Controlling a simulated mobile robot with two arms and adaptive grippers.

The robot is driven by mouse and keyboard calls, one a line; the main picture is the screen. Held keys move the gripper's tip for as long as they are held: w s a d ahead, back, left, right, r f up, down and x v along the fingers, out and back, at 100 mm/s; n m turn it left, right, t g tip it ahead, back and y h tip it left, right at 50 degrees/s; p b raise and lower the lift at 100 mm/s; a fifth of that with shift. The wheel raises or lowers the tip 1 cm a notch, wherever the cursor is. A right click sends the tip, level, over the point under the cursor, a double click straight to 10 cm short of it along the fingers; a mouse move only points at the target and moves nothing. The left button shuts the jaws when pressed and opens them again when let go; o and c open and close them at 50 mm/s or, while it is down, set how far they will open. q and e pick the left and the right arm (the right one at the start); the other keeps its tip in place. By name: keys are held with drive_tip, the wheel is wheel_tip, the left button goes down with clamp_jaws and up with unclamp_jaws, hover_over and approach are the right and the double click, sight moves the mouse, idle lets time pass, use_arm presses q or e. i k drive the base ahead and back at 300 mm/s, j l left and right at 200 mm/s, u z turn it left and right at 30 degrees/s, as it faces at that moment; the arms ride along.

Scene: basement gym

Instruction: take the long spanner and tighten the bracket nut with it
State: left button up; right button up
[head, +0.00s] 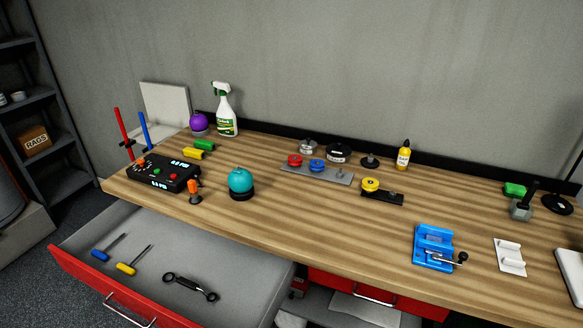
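A dark double-ended spanner (190,286) with a black handle and a ring at each end lies in the open drawer (225,255). It is the only spanner I can make out. I cannot tell for sure which thing is the bracket nut. A white bracket-like piece (510,257) lies on the bench at the right; no nut shows clearly on it. A grey plate (318,174) with red and blue round knobs and a small metal post lies at the bench's middle. Neither of my grippers is in view.
The wooden bench (330,225) has clear room at its middle front. A blue clamp-like device (434,247) stands near the front edge. Two screwdrivers, blue-handled (101,254) and yellow-handled (127,267), lie left of the spanner. A black control box (164,173) stands above the drawer.

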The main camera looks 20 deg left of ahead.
sight(191, 285)
drive_tip(key=u, duration=1.6)
